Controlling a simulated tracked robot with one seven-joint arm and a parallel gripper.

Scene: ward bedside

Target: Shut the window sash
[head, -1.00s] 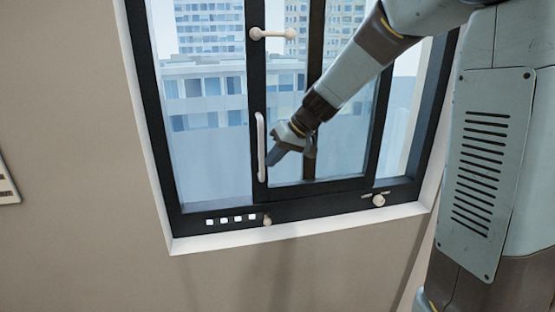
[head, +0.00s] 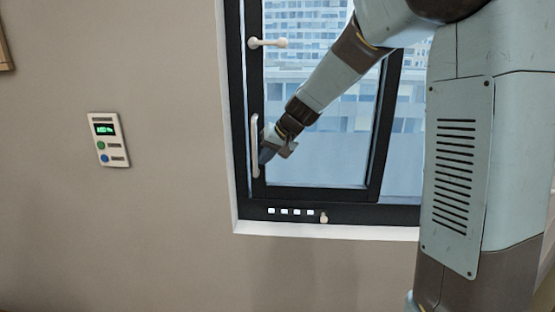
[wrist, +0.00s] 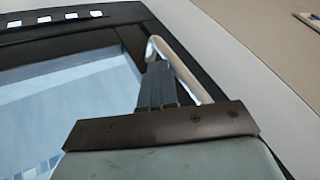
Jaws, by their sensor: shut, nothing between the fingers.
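The window sash (head: 254,95) is a dark-framed glass pane at the left side of the dark window frame (head: 234,120). No open gap shows between its left edge and the frame's left side. Its upright white handle (head: 254,150) stands on the left stile. My gripper (head: 264,157) is shut and empty, with its fingertips at the right side of the handle's lower half. In the wrist view the shut fingers (wrist: 156,86) lie right beside the handle (wrist: 182,70). They seem to touch it, though the exact contact is hard to tell.
A pale latch (head: 267,43) sits high on the sash. A small knob (head: 323,217) and several white squares (head: 290,211) are on the bottom rail. A wall panel (head: 107,140) with a green display hangs at left. My arm covers the window's right side.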

